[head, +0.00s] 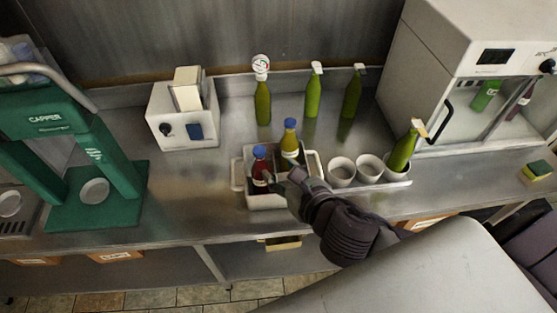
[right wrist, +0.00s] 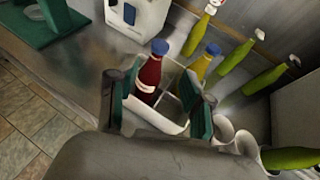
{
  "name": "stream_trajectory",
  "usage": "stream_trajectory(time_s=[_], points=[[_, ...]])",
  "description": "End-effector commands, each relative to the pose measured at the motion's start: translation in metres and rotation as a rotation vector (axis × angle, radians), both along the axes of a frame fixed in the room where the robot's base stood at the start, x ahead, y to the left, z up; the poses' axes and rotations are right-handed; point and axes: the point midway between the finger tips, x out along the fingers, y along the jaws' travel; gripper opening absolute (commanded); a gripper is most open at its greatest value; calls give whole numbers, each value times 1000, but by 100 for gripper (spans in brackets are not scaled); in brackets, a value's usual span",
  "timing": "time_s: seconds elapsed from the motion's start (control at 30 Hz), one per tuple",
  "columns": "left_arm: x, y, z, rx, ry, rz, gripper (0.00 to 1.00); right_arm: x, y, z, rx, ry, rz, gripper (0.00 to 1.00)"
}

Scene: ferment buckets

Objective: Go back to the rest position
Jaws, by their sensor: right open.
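My right gripper (head: 285,179) is open at the near right side of a white divided carrier (head: 267,202). In the right wrist view its two fingers (right wrist: 160,92) stand apart, with the carrier showing between and beyond them. A red bottle with a blue cap (head: 260,170) stands upright in the carrier's left part. A yellow-green bottle with a blue cap (head: 290,144) stands upright in its back part. Both bottles also show in the wrist view, red (right wrist: 150,76) and yellow (right wrist: 203,66). The gripper holds nothing. I cannot tell if a finger touches the carrier. My left gripper is out of view.
Right of the carrier is a holder with white cups (head: 342,172) and a tilted green bottle (head: 402,150). Several green bottles (head: 313,95) stand behind. A green capper (head: 85,165) and white box (head: 183,122) are left; a white cabinet (head: 470,50) and sponge (head: 538,170) are right.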

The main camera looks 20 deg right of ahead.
Motion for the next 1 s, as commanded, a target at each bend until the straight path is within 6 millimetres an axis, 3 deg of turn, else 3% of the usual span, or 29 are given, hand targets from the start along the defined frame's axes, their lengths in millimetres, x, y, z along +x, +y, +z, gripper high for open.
stream_trajectory(time_s=[0.67,0.77,0.87,1.0], points=[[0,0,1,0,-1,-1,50,-2,-1,-3,52,19,-30,50],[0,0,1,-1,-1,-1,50,-5,-4,-11,215,78,-135,50],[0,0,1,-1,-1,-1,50,-11,-10,-26,491,173,-324,50],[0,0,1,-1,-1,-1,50,-29,-22,-54,932,308,-689,50]])
